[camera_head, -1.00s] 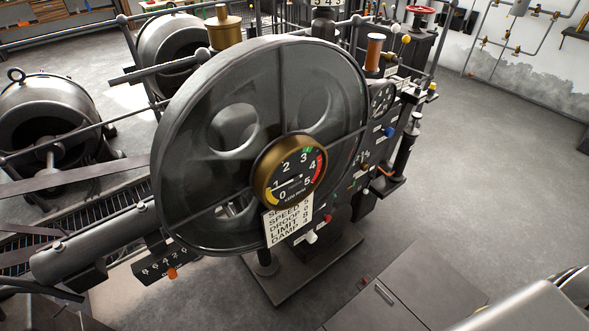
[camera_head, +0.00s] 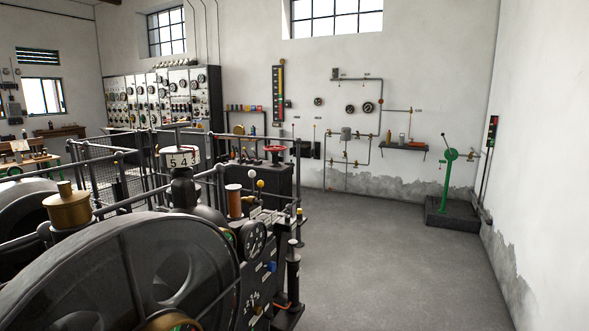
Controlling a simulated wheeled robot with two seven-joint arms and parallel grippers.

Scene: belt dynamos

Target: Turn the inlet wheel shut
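A red handwheel (camera_head: 274,149) sits on top of a dark cabinet (camera_head: 262,183) beyond the big machine, near the middle of the head view. It is small at this distance, and I cannot tell how far it is turned or whether it is the inlet wheel. Neither of my grippers shows in the head view.
The big machine with its large dark wheel (camera_head: 150,265) fills the lower left, with pipe railings behind it. Open grey floor (camera_head: 365,260) lies to the right. A green lever stand (camera_head: 447,180) stands on a dark block near the right wall. Switchboard panels (camera_head: 160,100) line the back.

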